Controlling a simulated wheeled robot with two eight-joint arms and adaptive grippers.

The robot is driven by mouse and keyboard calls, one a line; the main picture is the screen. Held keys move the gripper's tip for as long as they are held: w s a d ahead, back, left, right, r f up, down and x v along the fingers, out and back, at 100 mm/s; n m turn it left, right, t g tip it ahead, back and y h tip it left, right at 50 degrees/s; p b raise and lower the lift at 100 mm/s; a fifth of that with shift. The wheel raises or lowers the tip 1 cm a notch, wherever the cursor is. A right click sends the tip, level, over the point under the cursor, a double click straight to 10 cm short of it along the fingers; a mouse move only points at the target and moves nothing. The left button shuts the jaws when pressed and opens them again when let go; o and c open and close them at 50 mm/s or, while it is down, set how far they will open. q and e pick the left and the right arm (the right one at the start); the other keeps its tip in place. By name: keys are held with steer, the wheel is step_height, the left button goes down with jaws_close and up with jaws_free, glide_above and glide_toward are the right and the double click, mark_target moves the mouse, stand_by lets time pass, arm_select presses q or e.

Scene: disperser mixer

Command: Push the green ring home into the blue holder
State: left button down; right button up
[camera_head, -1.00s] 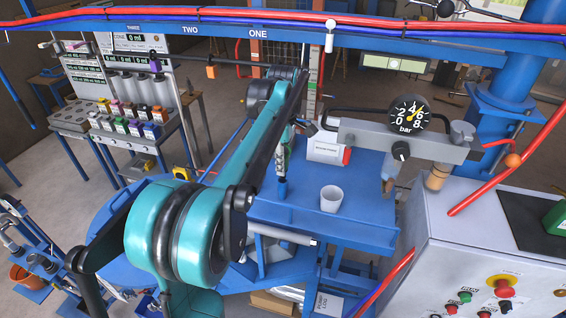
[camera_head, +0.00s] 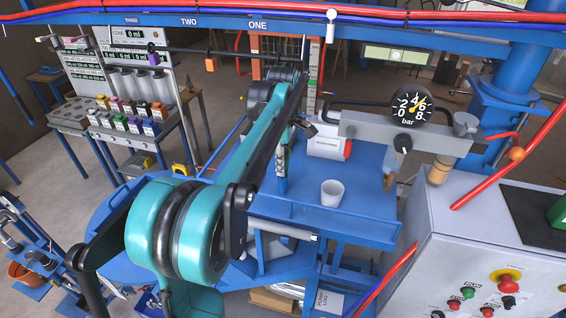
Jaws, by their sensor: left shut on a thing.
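My left arm crosses the view from the lower left, and its dark gripper (camera_head: 304,125) is at the far end, above the blue table. The gripper is small and partly hidden by my arm. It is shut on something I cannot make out. A narrow green-and-white piece (camera_head: 283,152) stands just below and left of the gripper, above a narrow blue upright piece (camera_head: 281,182). I cannot tell whether these are the green ring and the blue holder, nor whether they touch. My right gripper is not in view.
A white cup (camera_head: 332,193) stands on the blue table (camera_head: 300,207). A pressure gauge (camera_head: 411,105) and a control cabinet (camera_head: 470,262) are at the right. A rack of small containers (camera_head: 128,122) is at the left.

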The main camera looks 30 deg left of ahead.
arm_select(q)
steer(key=shift+f+b, duration=0.5)
steer(key=shift+f, duration=0.3)
steer(key=c, duration=1.2)
jaws_free()
step_height(320, 180, up, 12)
steer(key=shift+r, duration=0.1)
steer(key=shift+s+d+m, duration=0.15)
steer(key=shift+d+m, duration=0.15)
steer(key=s+d+f+m+t, duration=0.4)
steer(key=s+d+f+m, duration=0.3)
steer(key=s+f+m, duration=0.25)
steer(key=s+d+f+m+t, duration=0.3)
steer(key=s+d+f+m, duration=0.55)
steer(key=f+m, duration=0.2)
steer(key=f+b, duration=1.1)
steer(key=f, duration=0.1)
steer(key=f+b, duration=1.1)
steer(key=b, duration=0.1)
steer(key=f+b, duration=1.2)
steer(key=shift+s+a+f, duration=0.3)
steer(key=shift+s+a, duration=0.05)
